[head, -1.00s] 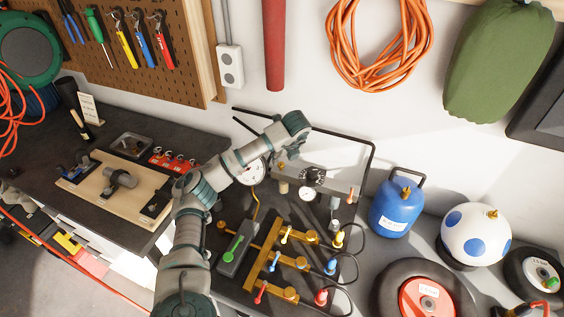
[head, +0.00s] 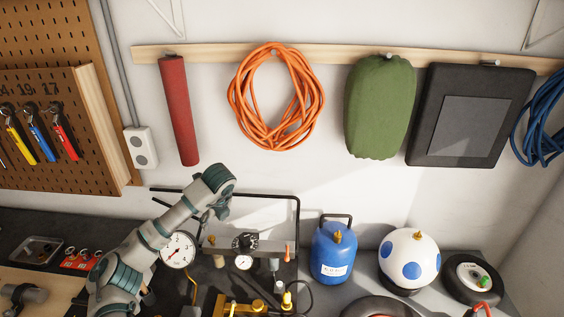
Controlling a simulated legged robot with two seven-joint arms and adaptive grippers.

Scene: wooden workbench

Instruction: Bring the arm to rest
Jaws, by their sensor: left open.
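My left arm comes in from the lower left, and its far end is raised in front of the wall above the gauge panel. My left gripper (head: 222,211) is at that end, turned down and partly hidden by the wrist. It is open, and I see nothing held in it. It appears apart from the bench things below. My right gripper is not in view.
Below stand a round gauge (head: 178,250), a panel with a black knob (head: 245,243), and brass valves (head: 232,306). A blue gas bottle (head: 334,253) and a white-blue ball-shaped tank (head: 409,258) stand right. An orange hose coil (head: 238,97) and red tube (head: 178,110) hang on the wall.

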